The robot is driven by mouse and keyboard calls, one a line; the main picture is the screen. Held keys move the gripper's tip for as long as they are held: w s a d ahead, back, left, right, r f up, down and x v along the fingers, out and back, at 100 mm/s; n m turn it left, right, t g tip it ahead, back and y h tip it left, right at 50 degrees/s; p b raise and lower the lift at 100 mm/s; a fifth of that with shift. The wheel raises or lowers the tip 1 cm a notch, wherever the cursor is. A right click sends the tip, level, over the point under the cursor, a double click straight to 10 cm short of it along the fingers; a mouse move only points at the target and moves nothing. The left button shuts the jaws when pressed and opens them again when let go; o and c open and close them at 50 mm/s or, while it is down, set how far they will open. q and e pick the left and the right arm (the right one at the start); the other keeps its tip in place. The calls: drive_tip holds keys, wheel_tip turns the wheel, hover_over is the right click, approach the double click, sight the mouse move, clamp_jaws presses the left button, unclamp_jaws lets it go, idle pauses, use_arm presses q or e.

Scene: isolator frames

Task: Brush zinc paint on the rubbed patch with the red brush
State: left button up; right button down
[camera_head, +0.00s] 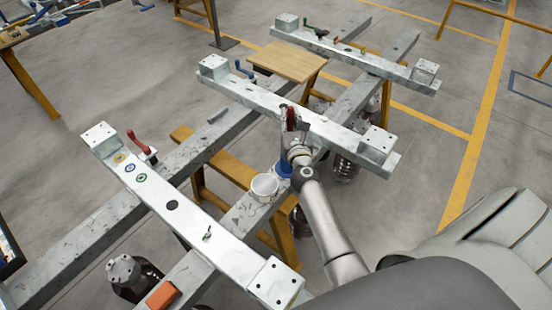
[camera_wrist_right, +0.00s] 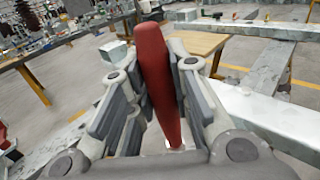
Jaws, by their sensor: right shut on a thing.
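My right gripper (camera_head: 291,122) is over the middle grey beam (camera_head: 245,90) and is shut on the red brush. The brush's red handle (camera_wrist_right: 160,85) stands between the two fingers in the right wrist view, and it shows as a small red piece (camera_head: 291,118) in the head view. The bristles are hidden. A white pot (camera_head: 264,187) stands on a lower rail, left of my right forearm; its contents are unclear. I cannot tell for sure which mark is the rubbed patch. A dark round spot (camera_head: 172,205) shows on the near beam (camera_head: 225,243). My left gripper is not in view.
A blue container (camera_head: 284,168) stands beside the white pot, partly hidden by my right arm. A wooden board (camera_head: 287,61) lies behind the middle beam. An orange block (camera_head: 163,295) lies at the lower left.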

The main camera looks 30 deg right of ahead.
drive_tip(key=s+a+r+p, duration=0.2)
drive_tip(key=s+a, duration=0.2)
drive_tip(key=a, duration=0.7)
wheel_tip(320, 180, down, 6)
drive_tip(key=b, duration=0.5)
drive_tip(key=shift+s+a+f, duration=0.25)
drive_tip(key=shift+s+a, duration=0.2)
drive_tip(key=shift+s+f+b, duration=0.1)
drive_tip(key=shift+f+b, duration=0.55)
drive_tip(key=shift+b, duration=0.1)
idle(1.3)
drive_tip(key=shift+r, duration=0.1)
wheel_tip(320, 180, up, 7)
drive_tip(key=p, duration=0.6)
idle(0.8)
